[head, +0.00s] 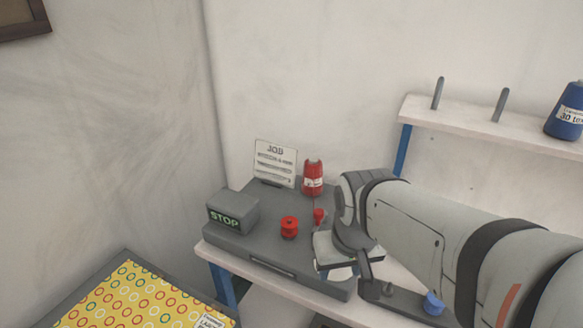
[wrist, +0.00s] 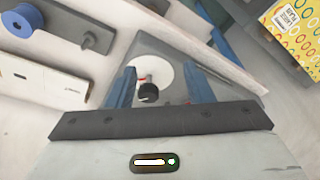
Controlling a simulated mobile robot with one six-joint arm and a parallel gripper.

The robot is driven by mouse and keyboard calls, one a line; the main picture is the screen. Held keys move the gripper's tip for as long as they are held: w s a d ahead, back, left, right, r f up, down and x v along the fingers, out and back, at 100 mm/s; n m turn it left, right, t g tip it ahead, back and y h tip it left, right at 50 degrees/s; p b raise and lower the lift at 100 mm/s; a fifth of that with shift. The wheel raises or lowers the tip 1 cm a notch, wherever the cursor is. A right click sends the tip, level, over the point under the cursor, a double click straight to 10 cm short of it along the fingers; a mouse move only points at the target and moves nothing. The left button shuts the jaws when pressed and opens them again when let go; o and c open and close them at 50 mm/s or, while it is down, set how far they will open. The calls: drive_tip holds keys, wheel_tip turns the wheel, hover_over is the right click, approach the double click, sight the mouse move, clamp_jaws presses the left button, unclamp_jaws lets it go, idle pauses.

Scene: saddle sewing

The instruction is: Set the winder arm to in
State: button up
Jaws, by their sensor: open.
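My gripper (wrist: 158,88) is open, with blue fingers on either side of a dark round knob (wrist: 148,94). The knob stands in front of a pale disc (wrist: 162,70) with a small red mark beside it. No grip on it shows. A grey bar (wrist: 62,34) with a small knob and a blue bobbin (wrist: 12,22) lies at upper left in the wrist view. The bar (head: 389,291) and the bobbin (head: 433,303) also show in the head view, below my arm. I cannot tell for sure which part is the winder arm, or its setting.
A shelf (head: 480,125) stands behind my arm. Patterned yellow fabric (head: 135,295) lies at lower left.

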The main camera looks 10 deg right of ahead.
drive_tip(key=w+d+r+p, duration=0.1)
drive_tip(key=w+r+p, duration=0.2)
drive_tip(key=w, duration=0.2)
drive_tip(key=r+n+g+p, duration=0.1)
drive_tip(key=n+g+p, duration=0.1)
drive_tip(key=p, duration=0.5)
hover_over(319, 211)
drive_tip(key=shift+r, duration=0.2)
drive_tip(key=shift+w+f, duration=0.1)
drive_tip(key=shift+f, duration=0.2)
wheel_tip(319, 211, down, 8)
drive_tip(key=shift+r+p, duration=0.25)
drive_tip(key=shift+p, duration=0.5)
drive_tip(key=shift+c, duration=0.5)
clamp_jaws()
